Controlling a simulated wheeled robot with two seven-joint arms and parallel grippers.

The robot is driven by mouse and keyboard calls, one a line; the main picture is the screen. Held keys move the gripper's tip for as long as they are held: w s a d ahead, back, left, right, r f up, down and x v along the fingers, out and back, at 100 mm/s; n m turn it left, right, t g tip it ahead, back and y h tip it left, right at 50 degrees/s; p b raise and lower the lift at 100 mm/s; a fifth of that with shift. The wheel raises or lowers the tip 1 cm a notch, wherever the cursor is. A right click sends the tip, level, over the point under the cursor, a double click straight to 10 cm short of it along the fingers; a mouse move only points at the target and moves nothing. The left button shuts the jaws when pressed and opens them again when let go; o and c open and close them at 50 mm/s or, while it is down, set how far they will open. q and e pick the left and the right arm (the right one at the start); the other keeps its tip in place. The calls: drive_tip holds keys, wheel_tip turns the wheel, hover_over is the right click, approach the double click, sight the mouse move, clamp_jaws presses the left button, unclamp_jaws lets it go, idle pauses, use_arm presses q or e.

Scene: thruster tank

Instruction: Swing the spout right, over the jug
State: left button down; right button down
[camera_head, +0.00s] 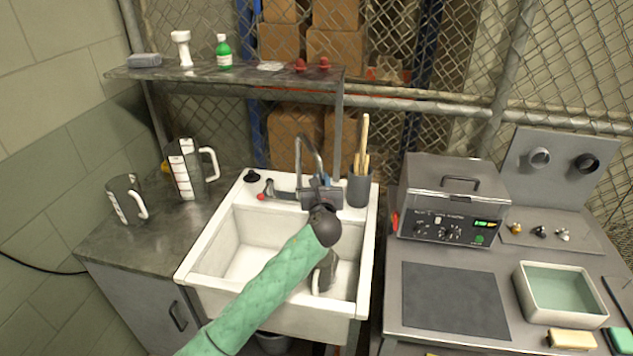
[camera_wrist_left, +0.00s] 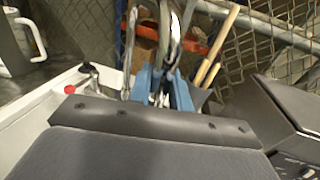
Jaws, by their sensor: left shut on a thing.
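The metal spout (camera_head: 309,143) rises in a hook at the back of the white sink (camera_head: 196,262). My left gripper (camera_head: 320,190) is at the spout, its blue fingers shut on it; the grip itself is mostly hidden by the hand. In the left wrist view the spout (camera_wrist_left: 172,30) stands up between the blue fingers (camera_wrist_left: 164,88). A grey jug (camera_head: 329,268) with a pale handle sits in the right part of the sink, partly hidden behind my left forearm. My right gripper is not in view.
Two measuring jugs, a larger (camera_head: 186,170) and a smaller (camera_head: 126,200), stand on the left counter. A tap knob with a red end (camera_head: 264,194) is left of the spout. A holder with wooden sticks (camera_head: 359,188) stands close on the right. A shelf (camera_head: 230,76) hangs above.

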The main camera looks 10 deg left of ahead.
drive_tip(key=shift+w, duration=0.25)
use_arm(q)
drive_tip(key=c, duration=1.3)
unclamp_jaws()
drive_tip(key=shift+d, duration=0.1)
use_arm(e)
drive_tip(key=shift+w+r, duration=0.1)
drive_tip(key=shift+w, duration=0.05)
use_arm(q)
drive_tip(key=shift+s, duration=0.2)
drive_tip(key=s+b, duration=0.1)
drive_tip(key=s, duration=0.2)
drive_tip(key=s+d+b, duration=0.1)
drive_tip(key=s+b, duration=0.1)
drive_tip(key=s, duration=0.2)
drive_tip(key=shift+s+d, duration=0.1)
drive_tip(key=shift+d, duration=0.1)
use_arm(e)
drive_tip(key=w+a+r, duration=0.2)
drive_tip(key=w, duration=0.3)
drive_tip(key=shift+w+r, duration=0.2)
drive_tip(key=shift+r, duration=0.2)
